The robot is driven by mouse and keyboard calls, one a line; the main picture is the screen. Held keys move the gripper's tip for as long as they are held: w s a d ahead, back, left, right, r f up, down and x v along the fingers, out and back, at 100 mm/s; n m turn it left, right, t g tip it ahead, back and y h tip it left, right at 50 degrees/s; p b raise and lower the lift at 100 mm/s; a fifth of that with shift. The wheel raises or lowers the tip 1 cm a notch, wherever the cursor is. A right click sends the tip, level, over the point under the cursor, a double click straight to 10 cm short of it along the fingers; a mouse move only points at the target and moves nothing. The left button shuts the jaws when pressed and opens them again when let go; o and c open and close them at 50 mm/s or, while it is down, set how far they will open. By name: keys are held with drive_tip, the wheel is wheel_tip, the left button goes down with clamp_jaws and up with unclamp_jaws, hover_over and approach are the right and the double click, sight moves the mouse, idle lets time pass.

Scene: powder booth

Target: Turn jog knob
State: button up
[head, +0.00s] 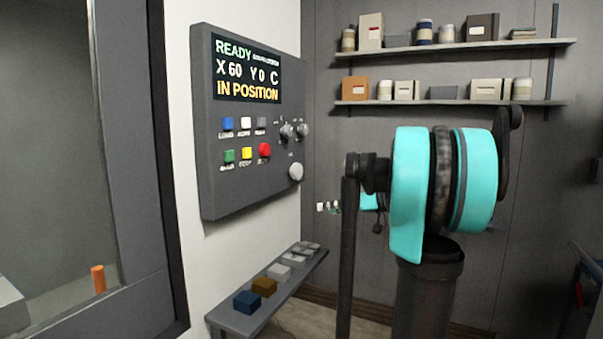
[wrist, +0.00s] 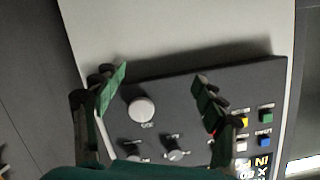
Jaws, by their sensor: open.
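The control panel (head: 235,185) is a dark box on the white wall, left of my arm in the head view. A large pale round knob (head: 295,172) sits at its lower right, with two smaller grey knobs (head: 286,132) above it. Their labels are too small to read surely, so I cannot confirm which is the jog knob. In the wrist view the pale knob (wrist: 141,110) lies between the lines of my gripper's (wrist: 162,78) two green-padded fingers, nearer the left one. My gripper is open and empty, with no visible contact. In the head view it is mostly hidden by my arm.
The panel's display (head: 247,72) reads READY and IN POSITION. Coloured buttons (head: 246,153) sit left of the knobs; a finger partly covers the red one in the wrist view. A narrow ledge (head: 240,320) below holds several small blocks. Wall shelves (head: 450,48) stand behind my arm.

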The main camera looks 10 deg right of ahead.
drive_tip(key=n+t+y, duration=0.2)
approach(300, 171)
drive_tip(key=x, duration=0.9)
drive_tip(key=shift+a, duration=0.2)
drive_tip(key=c, duration=1.1)
